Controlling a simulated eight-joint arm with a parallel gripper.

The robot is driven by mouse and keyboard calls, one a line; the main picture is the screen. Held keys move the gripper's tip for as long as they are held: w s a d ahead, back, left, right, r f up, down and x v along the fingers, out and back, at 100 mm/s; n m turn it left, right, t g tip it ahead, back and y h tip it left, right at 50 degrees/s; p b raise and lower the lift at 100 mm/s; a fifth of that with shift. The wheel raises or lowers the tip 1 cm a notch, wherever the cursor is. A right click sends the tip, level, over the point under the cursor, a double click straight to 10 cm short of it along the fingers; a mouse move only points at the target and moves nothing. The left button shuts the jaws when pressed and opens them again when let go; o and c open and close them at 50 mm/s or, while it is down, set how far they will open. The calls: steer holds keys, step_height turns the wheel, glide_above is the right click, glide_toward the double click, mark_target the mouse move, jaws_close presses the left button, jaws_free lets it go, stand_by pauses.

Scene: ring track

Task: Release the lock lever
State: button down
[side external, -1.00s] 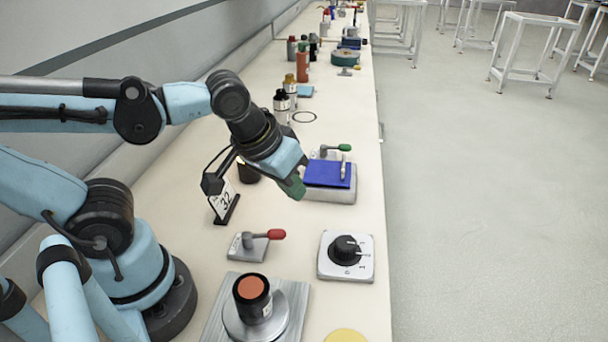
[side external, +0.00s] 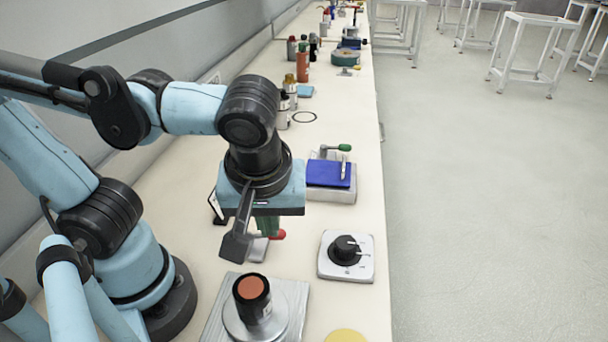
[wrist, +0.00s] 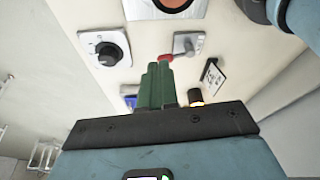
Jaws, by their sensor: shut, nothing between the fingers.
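A lever with a red knob (side external: 278,234) stands on a small grey base (side external: 258,249), partly hidden behind my gripper. In the wrist view the red knob (wrist: 165,58) and its grey base (wrist: 187,42) show just beyond my fingertips. My gripper (side external: 267,228) points down over this lever with its green fingers shut and empty. In the wrist view the fingers (wrist: 158,72) are together, tips close to the knob; I cannot tell whether they touch it. A second lever with a green knob (side external: 344,147) stands behind the blue-topped box.
A dial (side external: 344,248) on a white plate is right of the red lever. A black cylinder with an orange top (side external: 251,289) stands on a metal plate in front. The blue-topped box (side external: 330,175) lies behind. A number card (wrist: 213,75) stands near the lever.

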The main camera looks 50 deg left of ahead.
steer(key=shift+f, duration=0.1)
steer(key=x, duration=1)
steer(key=shift+w+a+f, duration=0.15)
steer(key=shift+w+a, duration=0.4)
steer(key=shift+a, duration=0.25)
steer(key=shift+w+a+f, duration=0.1)
steer(key=shift+w+a, duration=0.45)
steer(key=shift+a, duration=0.3)
